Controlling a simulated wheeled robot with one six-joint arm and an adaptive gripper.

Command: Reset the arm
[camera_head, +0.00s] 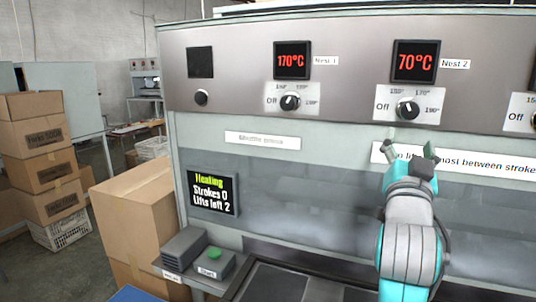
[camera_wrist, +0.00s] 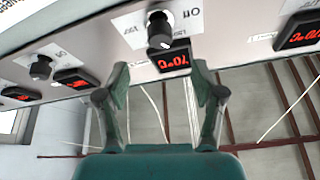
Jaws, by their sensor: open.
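My gripper (camera_head: 410,150) is raised in front of the press panel, below the Nest 2 dial (camera_head: 408,107), with its fingers pointing up. Its fingers are apart and nothing is between them. In the wrist view, where the panel appears upside down, the open fingers (camera_wrist: 160,75) stand either side of a red display (camera_wrist: 172,61), with a black knob (camera_wrist: 160,30) beyond. I see no contact with the knob. The Nest 2 display (camera_head: 415,61) reads 70°C and the Nest 1 display (camera_head: 292,61) reads 170°C.
The status screen (camera_head: 212,193) reads Heating, Strokes 0, Lifts left 2. A green Start button (camera_head: 214,253) sits on a box at the lower left. Cardboard boxes (camera_head: 140,225) stand left of the press. A dark tray surface (camera_head: 275,283) lies below the panel.

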